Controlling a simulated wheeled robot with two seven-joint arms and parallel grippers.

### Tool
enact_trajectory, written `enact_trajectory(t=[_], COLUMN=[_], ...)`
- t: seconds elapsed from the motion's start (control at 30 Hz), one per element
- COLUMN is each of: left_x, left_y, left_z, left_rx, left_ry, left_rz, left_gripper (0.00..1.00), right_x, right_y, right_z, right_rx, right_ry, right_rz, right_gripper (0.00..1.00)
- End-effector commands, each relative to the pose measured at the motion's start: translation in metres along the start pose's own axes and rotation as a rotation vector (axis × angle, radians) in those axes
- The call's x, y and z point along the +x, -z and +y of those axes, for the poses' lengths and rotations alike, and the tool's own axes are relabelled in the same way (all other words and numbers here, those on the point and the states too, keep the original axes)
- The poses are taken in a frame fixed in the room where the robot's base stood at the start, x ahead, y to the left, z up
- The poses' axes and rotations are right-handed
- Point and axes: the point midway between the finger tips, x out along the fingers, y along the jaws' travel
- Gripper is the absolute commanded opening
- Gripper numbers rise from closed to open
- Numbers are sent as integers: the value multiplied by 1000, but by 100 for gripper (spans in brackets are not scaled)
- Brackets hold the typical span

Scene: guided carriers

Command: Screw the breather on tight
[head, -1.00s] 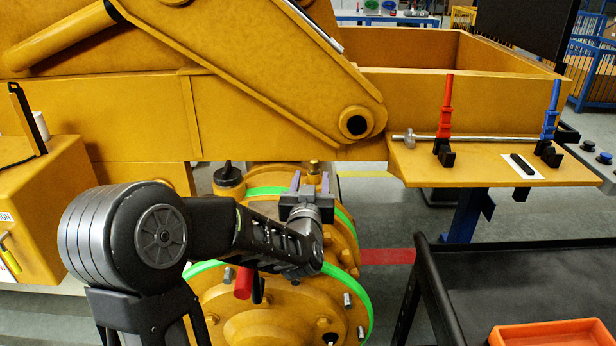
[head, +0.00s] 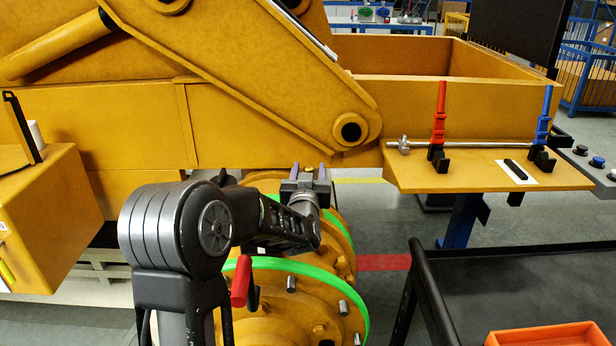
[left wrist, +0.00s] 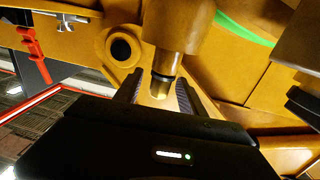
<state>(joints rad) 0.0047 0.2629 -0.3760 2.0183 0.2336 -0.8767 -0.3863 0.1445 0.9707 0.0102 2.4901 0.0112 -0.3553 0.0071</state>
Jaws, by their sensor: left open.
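The breather (head: 308,168) is a small brass piece on top of the yellow axle housing (head: 340,235). In the left wrist view the breather (left wrist: 160,88) is a short brass end beyond a dark ring, on a yellow-brown round boss (left wrist: 178,30). My left gripper (head: 307,172) is open, its two fingers on either side of the breather. In the left wrist view the left gripper (left wrist: 158,92) shows a gap beside the breather, so it is not clamped. Whether a gap is left under the breather cannot be told. My right gripper is not in view.
The big yellow frame (head: 250,125) rises close behind the gripper. A yellow shelf (head: 450,175) at right holds a rod with red (head: 438,125) and blue (head: 543,120) clamps. A black cart (head: 500,270) with an orange tray (head: 550,335) stands at front right.

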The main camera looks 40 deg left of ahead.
Motion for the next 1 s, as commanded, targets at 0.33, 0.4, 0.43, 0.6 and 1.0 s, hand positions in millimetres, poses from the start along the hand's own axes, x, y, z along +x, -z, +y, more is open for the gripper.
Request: enact_trajectory(t=[0.33,0.4,0.43,0.6,1.0], left_x=[1,1,1,0,0], left_y=[0,0,0,0,0], left_z=[0,0,0,0,0], left_rx=[0,0,0,0,0], left_ry=[0,0,0,0,0], left_rz=[0,0,0,0,0], left_gripper=[40,34,32,18,0], right_x=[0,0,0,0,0], right_y=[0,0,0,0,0], right_z=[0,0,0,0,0], right_rx=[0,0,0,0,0], right_ry=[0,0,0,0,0], right_rz=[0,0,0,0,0], right_gripper=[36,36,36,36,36])
